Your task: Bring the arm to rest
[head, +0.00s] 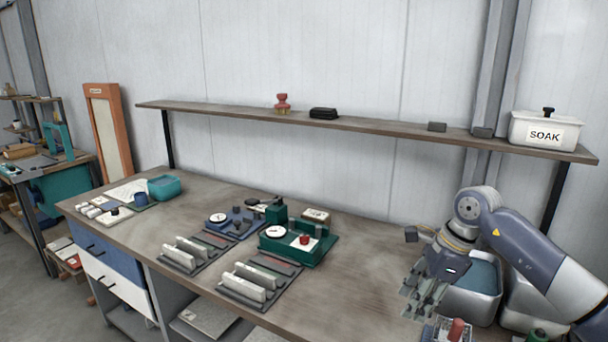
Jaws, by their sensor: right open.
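My right arm (530,248) comes in from the right edge of the head view and bends over the right end of the workbench. My right gripper (422,303) points down and is open, with nothing seen between its fingers. It hangs just left of a grey bin with a teal inside (474,275), which the wrist partly covers. Whether the fingertips touch anything is hard to tell. My left gripper and left arm do not show.
A long shelf (380,122) over the workbench (345,270) carries a white SOAK box (545,132). Green (300,246) and blue (236,222) devices and grey racks (250,284) stand mid-bench. A red-topped item (456,330) is near the gripper. Bench between devices and gripper is clear.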

